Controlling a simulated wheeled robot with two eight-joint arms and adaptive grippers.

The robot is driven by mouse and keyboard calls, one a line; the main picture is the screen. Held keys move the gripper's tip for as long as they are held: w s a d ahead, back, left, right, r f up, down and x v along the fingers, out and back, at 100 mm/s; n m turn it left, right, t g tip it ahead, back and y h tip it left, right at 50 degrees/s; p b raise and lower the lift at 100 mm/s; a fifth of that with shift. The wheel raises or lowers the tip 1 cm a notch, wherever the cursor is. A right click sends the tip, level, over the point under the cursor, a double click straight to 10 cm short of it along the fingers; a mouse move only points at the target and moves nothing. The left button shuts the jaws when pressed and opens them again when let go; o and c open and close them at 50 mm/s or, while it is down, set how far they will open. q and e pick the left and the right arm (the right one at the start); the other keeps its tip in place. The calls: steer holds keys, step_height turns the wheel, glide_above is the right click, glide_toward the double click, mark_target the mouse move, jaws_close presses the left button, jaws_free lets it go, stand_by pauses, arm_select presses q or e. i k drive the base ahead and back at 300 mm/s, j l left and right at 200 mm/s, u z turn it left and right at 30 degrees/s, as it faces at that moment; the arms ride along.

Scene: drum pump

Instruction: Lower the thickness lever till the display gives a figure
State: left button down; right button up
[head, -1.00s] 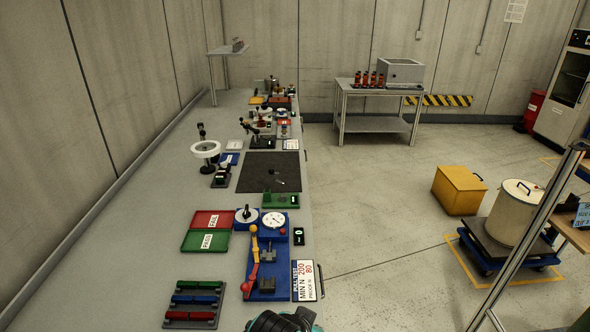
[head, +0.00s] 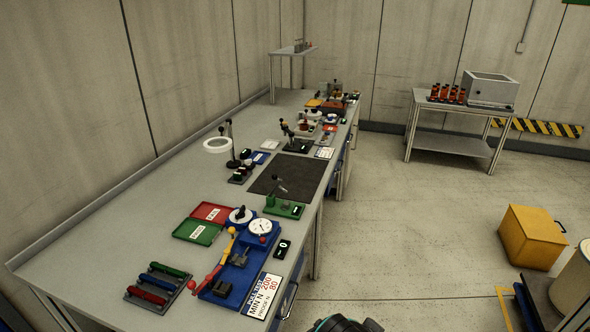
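A small green-based device (head: 285,207) with an upright dark lever (head: 279,186) stands on the bench, just in front of the dark mat. It looks like the thickness gauge, but I cannot be sure. A small dark panel on its base carries a pale mark too small to read. Nearer, a separate small black display (head: 282,249) shows what looks like a 0; I cannot tell which device it belongs to. Neither gripper is visible. A dark, teal-edged rounded part of my arm shows at the bottom edge, well short of the green device.
The long grey bench (head: 95,236) also holds a blue fixture (head: 222,290) with a red-yellow lever, a round dial (head: 261,227), red (head: 212,212) and green (head: 197,232) trays, and a white sign (head: 262,296). A yellow box (head: 532,238) stands on the floor at right.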

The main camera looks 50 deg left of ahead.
mark_target(275, 177)
steer(key=i+u, duration=0.4)
steer(key=i+l+u, duration=0.1)
steer(key=i+u, duration=0.25)
steer(key=i+l+u, duration=0.2)
steer(key=u, duration=0.2)
steer(key=i, duration=0.1)
